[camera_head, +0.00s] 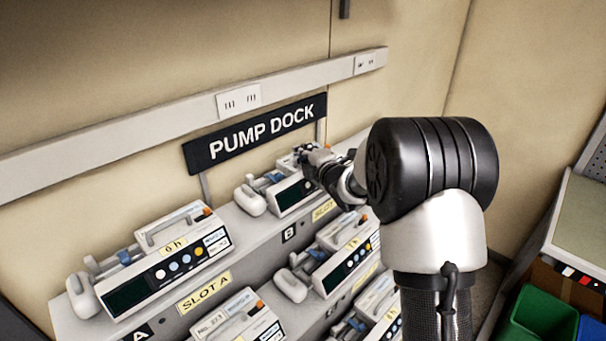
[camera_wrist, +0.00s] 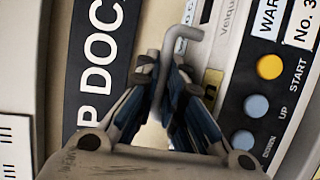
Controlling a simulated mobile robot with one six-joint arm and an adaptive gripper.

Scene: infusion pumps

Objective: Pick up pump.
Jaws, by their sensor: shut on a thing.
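My gripper (camera_head: 312,165) is at the upper-shelf pump by slot B, below the PUMP DOCK sign. The wrist view shows my gripper (camera_wrist: 165,85) shut, its blue-black fingers around the grey bent handle (camera_wrist: 182,36). This pump (camera_head: 290,196) is white with a dark screen; my arm and gripper hide its right part. In the wrist view the pump (camera_wrist: 262,100) shows an orange START button, blue UP and DOWN buttons and a partly cut-off "No. 3" label. It appears to be at its shelf place; I cannot tell whether it is raised.
Another pump (camera_head: 165,255) stands at SLOT A on the left. More pumps (camera_head: 335,255) stand on the lower tier. The PUMP DOCK sign (camera_head: 262,133) and a wall rail (camera_head: 130,132) are close behind. A green bin (camera_head: 540,325) is at the lower right.

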